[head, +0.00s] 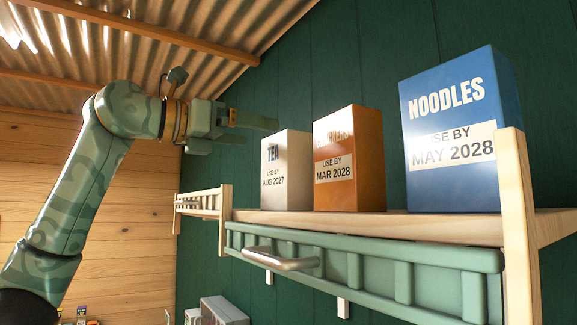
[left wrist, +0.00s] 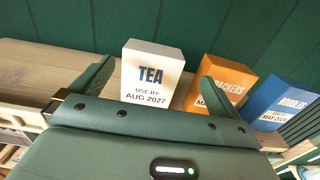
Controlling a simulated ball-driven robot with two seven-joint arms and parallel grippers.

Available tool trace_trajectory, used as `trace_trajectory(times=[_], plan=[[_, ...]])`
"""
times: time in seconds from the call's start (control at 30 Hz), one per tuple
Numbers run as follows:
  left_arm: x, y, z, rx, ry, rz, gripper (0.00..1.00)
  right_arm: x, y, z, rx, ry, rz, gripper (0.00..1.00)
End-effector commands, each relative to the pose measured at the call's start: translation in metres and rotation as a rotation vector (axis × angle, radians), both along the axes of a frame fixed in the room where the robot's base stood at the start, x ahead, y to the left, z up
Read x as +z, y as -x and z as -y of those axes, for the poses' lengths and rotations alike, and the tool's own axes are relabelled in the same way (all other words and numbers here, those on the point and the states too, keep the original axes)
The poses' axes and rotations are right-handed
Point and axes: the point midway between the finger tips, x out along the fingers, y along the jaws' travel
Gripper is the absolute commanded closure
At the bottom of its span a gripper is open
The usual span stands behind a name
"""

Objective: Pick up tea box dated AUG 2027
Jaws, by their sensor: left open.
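The tea box (head: 286,172) is white and stands upright on the wooden shelf. Its front reads TEA, USE BY AUG 2027, and it also shows in the left wrist view (left wrist: 152,77). My left gripper (head: 248,130) is open and empty, up and to the left of the tea box in the head view. In the left wrist view its two green fingers are spread, with the tea box beyond and between them. I see no contact with the box. My right gripper is not in view.
An orange crackers box (head: 349,160), dated MAR 2028, stands close right of the tea box. A blue noodles box (head: 452,130), dated MAY 2028, stands farther right. The shelf (head: 400,225) has wooden end posts and a green front rail (head: 360,265) with a metal handle. Shelf left of the tea is clear.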

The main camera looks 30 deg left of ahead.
Motion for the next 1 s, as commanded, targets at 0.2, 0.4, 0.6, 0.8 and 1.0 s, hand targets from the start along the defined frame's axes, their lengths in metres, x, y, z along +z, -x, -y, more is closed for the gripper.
trace_trajectory(times=[0.2,0.4,0.6,0.8,1.0], plan=[[0.002,-0.036,0.021,-0.001,0.002,-0.003,0.0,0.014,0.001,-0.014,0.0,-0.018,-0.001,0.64],[0.001,-0.047,0.027,-0.001,0.002,-0.002,0.0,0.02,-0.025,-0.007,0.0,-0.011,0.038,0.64],[0.005,-0.073,0.041,-0.002,0.002,-0.004,0.0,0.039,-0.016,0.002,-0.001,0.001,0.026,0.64],[0.002,-0.088,0.05,-0.001,0.002,0.0,0.0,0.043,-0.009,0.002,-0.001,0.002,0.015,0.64],[0.001,-0.087,0.05,-0.001,0.002,-0.001,0.19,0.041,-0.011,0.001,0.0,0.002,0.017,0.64]])
